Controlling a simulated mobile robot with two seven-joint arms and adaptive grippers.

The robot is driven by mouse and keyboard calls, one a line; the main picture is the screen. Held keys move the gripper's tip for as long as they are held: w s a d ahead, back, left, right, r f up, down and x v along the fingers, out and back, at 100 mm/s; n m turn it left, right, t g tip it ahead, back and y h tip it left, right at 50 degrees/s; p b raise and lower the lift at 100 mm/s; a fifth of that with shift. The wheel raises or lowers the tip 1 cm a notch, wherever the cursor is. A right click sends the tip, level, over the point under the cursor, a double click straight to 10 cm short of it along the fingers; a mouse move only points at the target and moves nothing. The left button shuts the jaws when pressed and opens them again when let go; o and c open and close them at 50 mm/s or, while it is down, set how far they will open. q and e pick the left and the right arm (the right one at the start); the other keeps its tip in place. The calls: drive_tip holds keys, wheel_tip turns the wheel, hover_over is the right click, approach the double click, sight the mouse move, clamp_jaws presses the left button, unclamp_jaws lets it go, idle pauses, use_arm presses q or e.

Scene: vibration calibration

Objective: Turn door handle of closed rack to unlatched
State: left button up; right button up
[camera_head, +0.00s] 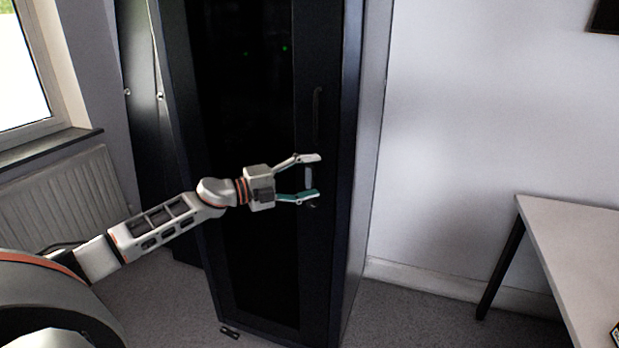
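A tall black rack (250,288) stands in the middle of the head view with its dark front door closed. The door handle (317,112) is a dark upright bar on the right side of the door. My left gripper (308,177) reaches in from the left in front of the door. Its two fingers are spread apart, one above the other, at the lower end of the handle area. A small grey upright piece shows between the fingertips. I cannot tell whether the fingers touch it. My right gripper is not in view.
A white table (572,235) with a dark leg stands at the right. A radiator (60,198) and a window are at the left. Carpeted floor (420,318) is clear between rack and table. A small dark piece (229,332) lies on the floor by the rack.

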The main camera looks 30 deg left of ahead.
use_arm(q)
drive_tip(key=shift+s+a, duration=0.1)
drive_tip(key=v, duration=1.1)
drive_tip(key=shift+s+a, duration=0.2)
drive_tip(key=shift+s, duration=0.15)
idle(0.5)
